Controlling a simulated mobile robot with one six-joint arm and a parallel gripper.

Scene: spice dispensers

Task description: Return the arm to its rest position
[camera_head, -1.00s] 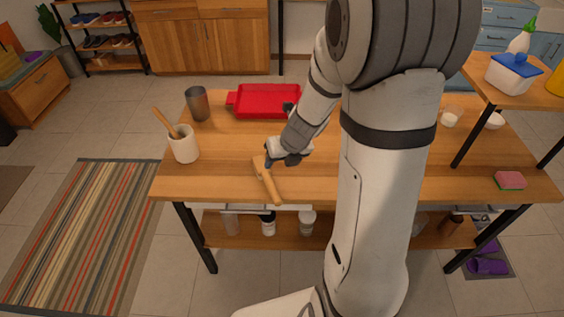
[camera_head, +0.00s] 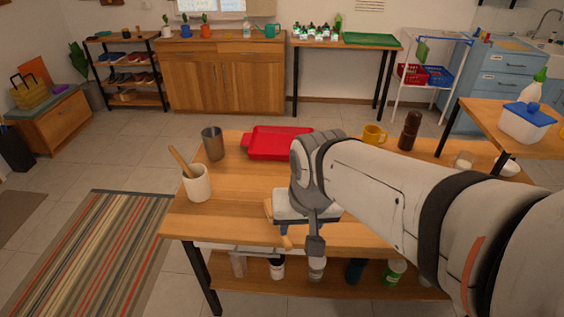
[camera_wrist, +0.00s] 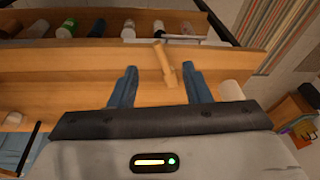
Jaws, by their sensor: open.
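My gripper (camera_wrist: 160,86) is open and empty, its two blue-grey fingers wide apart in the wrist view. A light wooden tool with a handle (camera_wrist: 165,65) lies on the table near its front edge. In the wrist view it shows between and beyond the fingers, with none of it seen gripped. In the head view my arm reaches in from the right and bends down over the table front, hiding most of the tool; its handle end (camera_head: 287,242) shows at the table edge.
Bottles stand on the shelf below. A side table (camera_head: 490,120) stands right.

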